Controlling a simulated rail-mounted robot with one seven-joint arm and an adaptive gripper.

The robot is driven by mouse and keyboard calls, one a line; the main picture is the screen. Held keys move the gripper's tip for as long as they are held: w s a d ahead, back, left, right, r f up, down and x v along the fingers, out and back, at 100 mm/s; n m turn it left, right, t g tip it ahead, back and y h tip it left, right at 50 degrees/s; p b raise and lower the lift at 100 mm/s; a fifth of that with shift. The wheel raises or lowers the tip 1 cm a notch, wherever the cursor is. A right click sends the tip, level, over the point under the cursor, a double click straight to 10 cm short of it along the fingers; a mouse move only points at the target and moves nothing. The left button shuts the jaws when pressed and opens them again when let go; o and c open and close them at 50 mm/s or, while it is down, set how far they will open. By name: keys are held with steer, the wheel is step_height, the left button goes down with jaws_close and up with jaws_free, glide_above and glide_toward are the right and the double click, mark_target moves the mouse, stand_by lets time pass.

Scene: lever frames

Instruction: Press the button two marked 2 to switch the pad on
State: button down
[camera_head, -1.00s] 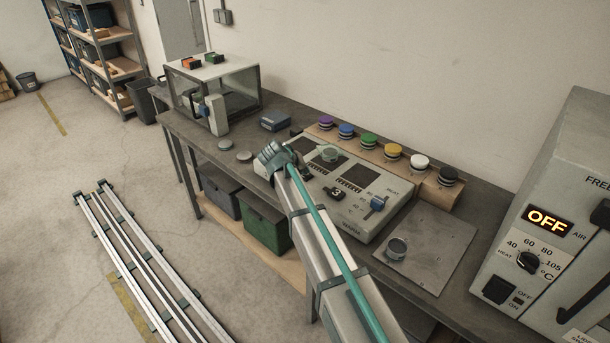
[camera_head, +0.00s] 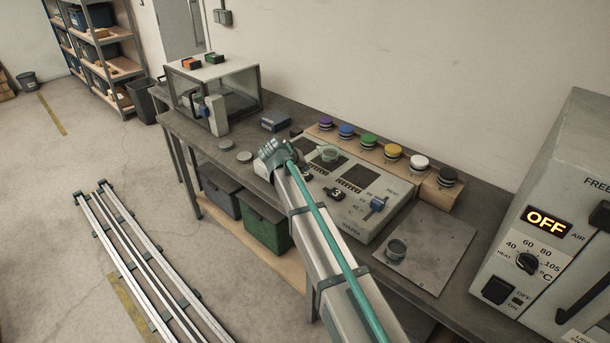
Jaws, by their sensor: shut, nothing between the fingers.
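A pale grey control panel (camera_head: 372,222) lies on the bench. A black button marked 3 (camera_head: 337,194) shows on its front part. Left of it, a small dark part (camera_head: 306,174) shows close beside my arm; I cannot read any mark on it, so I cannot tell whether it is button 2. My arm reaches from the bottom of the view to the panel's left end and covers part of its front edge. My gripper's fingers do not show; the arm's ribbed end hides that spot. No pad marked as such can be made out.
Coloured round buttons, among them a green one (camera_head: 369,139), stand in a row behind the panel. A metal plate with a knob (camera_head: 396,249) lies to the right. A grey oven reading OFF (camera_head: 545,219) stands far right. A clear-sided box (camera_head: 238,92) stands at the left.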

steer(key=shift+r+p, duration=1.3)
steer(key=shift+r, duration=1.7)
